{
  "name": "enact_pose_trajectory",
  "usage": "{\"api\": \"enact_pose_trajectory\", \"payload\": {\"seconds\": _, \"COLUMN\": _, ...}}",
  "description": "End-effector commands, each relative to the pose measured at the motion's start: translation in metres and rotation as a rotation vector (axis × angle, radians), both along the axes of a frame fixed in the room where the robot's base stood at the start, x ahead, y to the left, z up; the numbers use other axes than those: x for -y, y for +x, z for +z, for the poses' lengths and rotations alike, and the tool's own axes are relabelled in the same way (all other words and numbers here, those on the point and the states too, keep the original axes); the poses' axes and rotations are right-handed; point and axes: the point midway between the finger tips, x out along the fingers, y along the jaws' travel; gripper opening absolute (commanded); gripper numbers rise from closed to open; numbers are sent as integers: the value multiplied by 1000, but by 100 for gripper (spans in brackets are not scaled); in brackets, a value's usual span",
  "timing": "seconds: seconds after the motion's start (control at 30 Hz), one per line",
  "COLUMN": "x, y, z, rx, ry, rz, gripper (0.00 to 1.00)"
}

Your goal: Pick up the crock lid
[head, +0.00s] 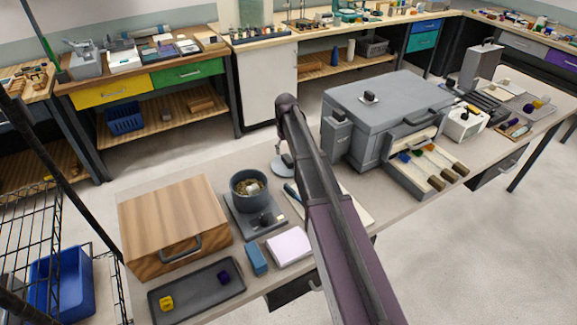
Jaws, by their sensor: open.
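A round, pale grey disc that looks like the crock lid (276,167) lies on the workbench, just right of and behind the crock. A small dark upright shape stands on it, perhaps its knob. My arm crosses in front and hides the disc's right side. The dark grey crock (242,198) stands open on a grey hotplate-like base, with light and brown contents inside. My arm rises from the bottom edge to a bent joint above and behind the lid. I cannot make out my gripper or its fingers.
A wooden box (170,213) with a handle stands left of the crock. A dark tray (195,298) with a yellow and a purple cube lies in front. A blue block (257,259) and a pale pad (289,246) lie near the front. A large grey case (385,100) stands to the right.

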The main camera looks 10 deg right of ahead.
Motion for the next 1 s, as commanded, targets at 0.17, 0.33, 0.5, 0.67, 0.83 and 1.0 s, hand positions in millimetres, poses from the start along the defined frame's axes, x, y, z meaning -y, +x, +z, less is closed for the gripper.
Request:
{"api": "enact_pose_trajectory", "payload": {"seconds": 0.17, "x": 0, "y": 0, "z": 0, "rx": 0, "ry": 0, "rz": 0, "gripper": 77}}
{"api": "enact_pose_trajectory", "payload": {"seconds": 0.33, "x": 1, "y": 0, "z": -5, "rx": 0, "ry": 0, "rz": -1, "gripper": 77}}
{"api": "enact_pose_trajectory", "payload": {"seconds": 0.5, "x": 3, "y": -1, "z": -16, "rx": 0, "ry": 0, "rz": -1, "gripper": 77}}
{"api": "enact_pose_trajectory", "payload": {"seconds": 0.67, "x": 5, "y": -3, "z": -29, "rx": 0, "ry": 0, "rz": -1, "gripper": 77}}
{"api": "enact_pose_trajectory", "payload": {"seconds": 0.83, "x": 5, "y": -3, "z": -41, "rx": 0, "ry": 0, "rz": -1, "gripper": 77}}
{"api": "enact_pose_trajectory", "payload": {"seconds": 1.0, "x": 5, "y": -3, "z": -50, "rx": 0, "ry": 0, "rz": -1, "gripper": 77}}
